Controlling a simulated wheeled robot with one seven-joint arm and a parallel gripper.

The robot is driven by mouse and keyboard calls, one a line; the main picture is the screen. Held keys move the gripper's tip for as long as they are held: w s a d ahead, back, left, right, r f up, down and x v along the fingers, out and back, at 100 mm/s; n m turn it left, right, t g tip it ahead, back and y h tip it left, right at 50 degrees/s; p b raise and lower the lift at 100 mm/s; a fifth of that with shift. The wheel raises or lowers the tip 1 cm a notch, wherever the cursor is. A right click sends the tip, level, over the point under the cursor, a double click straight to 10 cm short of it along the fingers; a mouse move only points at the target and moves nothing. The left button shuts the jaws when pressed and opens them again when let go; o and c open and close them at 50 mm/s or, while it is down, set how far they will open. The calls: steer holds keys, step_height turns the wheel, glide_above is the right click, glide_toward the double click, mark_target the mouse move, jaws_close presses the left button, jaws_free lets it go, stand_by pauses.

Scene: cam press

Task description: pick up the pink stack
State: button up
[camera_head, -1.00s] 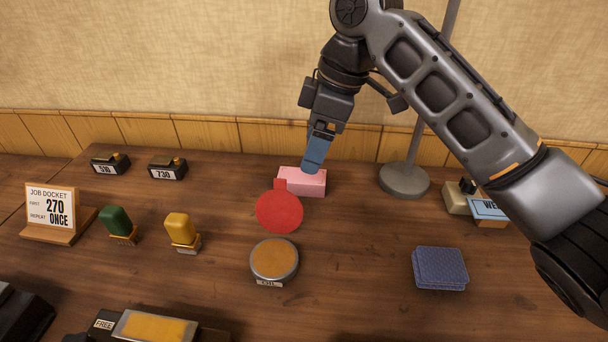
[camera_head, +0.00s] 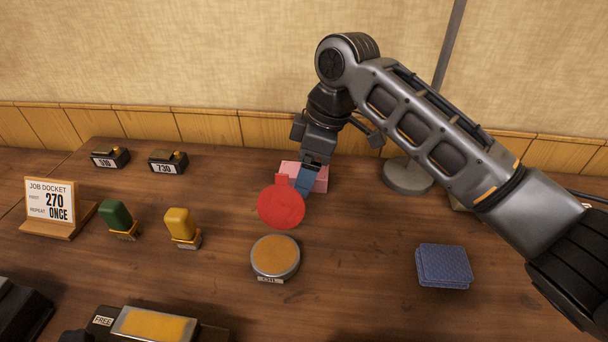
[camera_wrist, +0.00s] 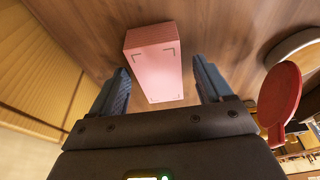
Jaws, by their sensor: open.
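The pink stack (camera_head: 321,181) is a small block lying on the wooden table near the back, partly hidden by my gripper and a red disc in the head view. In the wrist view the pink stack (camera_wrist: 154,66) shows corner marks on its top and lies between and just beyond my fingers. My gripper (camera_head: 303,186) points down over it. In the wrist view my gripper (camera_wrist: 160,92) is open, one blue finger on each side of the stack, with a gap visible at the right finger. Contact at the left finger is hard to judge.
A red disc (camera_head: 281,207) is close in front of the stack; it also shows at the wrist view's right (camera_wrist: 279,95). A round tin (camera_head: 275,257) stands nearer. A lamp base (camera_head: 407,178) is to the right. A blue stack (camera_head: 443,266) lies front right. Stamps (camera_head: 181,226) stand left.

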steer(key=shift+f, duration=0.25)
stand_by(0.5)
steer(key=shift+c, duration=0.4)
steer(key=c, duration=1)
